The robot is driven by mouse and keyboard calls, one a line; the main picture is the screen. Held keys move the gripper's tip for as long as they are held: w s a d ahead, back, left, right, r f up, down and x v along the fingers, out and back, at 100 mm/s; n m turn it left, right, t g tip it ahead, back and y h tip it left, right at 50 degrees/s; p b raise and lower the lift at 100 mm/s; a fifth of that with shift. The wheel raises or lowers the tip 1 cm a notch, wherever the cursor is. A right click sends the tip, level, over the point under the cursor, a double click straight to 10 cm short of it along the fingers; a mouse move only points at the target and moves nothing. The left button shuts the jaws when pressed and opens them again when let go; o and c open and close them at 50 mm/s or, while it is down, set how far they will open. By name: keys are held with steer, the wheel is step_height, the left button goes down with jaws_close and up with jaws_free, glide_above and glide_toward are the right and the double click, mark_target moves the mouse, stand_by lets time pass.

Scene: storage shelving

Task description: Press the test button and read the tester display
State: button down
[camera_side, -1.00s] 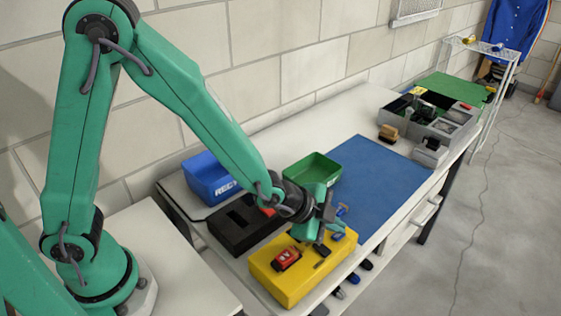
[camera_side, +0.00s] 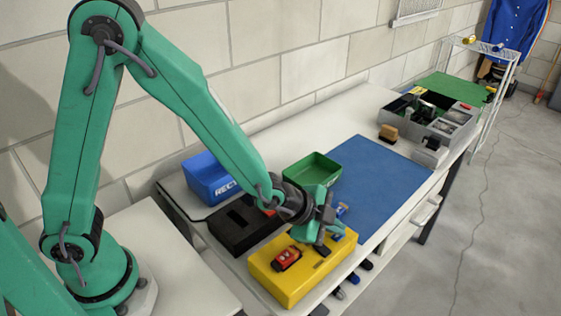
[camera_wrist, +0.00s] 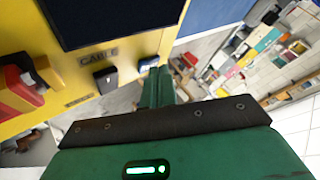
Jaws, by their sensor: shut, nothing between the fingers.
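The yellow tester box (camera_side: 290,279) sits near the bench's front edge, with a red-and-black part (camera_side: 286,258) on its left side. The wrist view shows its yellow face (camera_wrist: 80,55) with a "CABLE" label, a dark blank panel (camera_wrist: 120,18), a small black socket (camera_wrist: 106,80) and a blue part (camera_wrist: 147,63). The panel shows no reading. I cannot tell which part is the test button. My gripper (camera_side: 321,249) is shut and empty over the box's right side; contact is unclear. Its closed fingers (camera_wrist: 157,85) point near the blue part.
A black tray (camera_side: 238,226), a blue bin (camera_side: 209,178) and a green bin (camera_side: 313,168) stand behind the box. A grey organiser (camera_side: 440,125) stands farther back.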

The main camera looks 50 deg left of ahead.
mark_target(333, 235)
steer(key=shift+f, duration=0.15)
stand_by(0.3)
steer(key=shift+r, duration=0.8)
steer(key=shift+r, duration=2.55)
steer(key=s+a+r+n+g+y, duration=0.1)
steer(key=s+a+r+n, duration=0.35)
steer(key=a, duration=0.25)
steer(key=s+a+r+n+y, duration=0.2)
steer(key=s+a+r+n, duration=0.1)
steer(key=a+r, duration=0.3)
steer(key=s+a+r+n+g+y, duration=0.1)
steer(key=s+a+n, duration=0.5)
steer(key=s+a, duration=0.3)
steer(key=s, duration=0.3)
steer(key=shift+s+r+g, duration=0.15)
steer(key=shift+r+g, duration=0.15)
steer(key=shift+r, duration=0.1)
